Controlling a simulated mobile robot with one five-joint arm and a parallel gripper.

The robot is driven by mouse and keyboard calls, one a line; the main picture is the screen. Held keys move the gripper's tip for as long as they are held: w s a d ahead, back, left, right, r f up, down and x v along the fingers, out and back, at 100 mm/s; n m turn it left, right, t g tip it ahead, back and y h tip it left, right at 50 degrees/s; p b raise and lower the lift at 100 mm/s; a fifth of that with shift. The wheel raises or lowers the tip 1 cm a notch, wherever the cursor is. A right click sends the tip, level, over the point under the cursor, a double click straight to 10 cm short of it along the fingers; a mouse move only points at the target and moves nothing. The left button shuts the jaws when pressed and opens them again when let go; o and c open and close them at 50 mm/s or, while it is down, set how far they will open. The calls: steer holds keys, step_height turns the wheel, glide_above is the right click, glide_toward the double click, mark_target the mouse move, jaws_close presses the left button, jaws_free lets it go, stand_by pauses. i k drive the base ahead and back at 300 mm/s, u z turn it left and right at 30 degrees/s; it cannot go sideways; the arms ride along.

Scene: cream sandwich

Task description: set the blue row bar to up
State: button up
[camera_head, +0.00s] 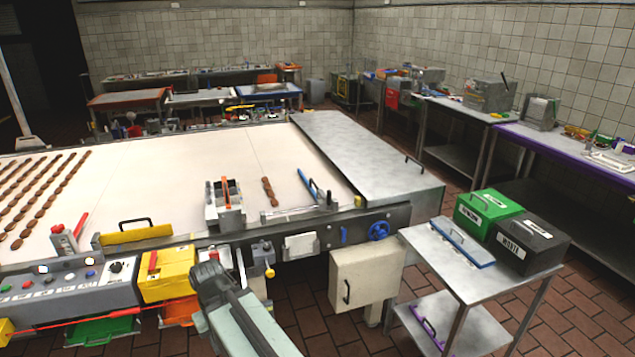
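A thin blue bar (309,186) stands out at the near right of the cream conveyor belt (250,160). It is tilted, its upper end leaning left, with a dark piece beside its lower end. My arm rises from the bottom middle, and its dark end, my gripper (209,278), is in front of the machine's near side, below and left of the blue bar and apart from it. The fingers cannot be made out, so whether they are open or shut does not show.
An orange bar (225,192) stands nearly upright on a metal block left of the blue bar. A blue knob (379,230) and a cream box (366,276) are on the machine's front. A metal side table (470,285) with green and black boxes stands at right.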

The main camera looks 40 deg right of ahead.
mark_target(320, 194)
steer(key=z, duration=0.1)
steer(key=i, duration=1.3)
steer(key=u, duration=0.05)
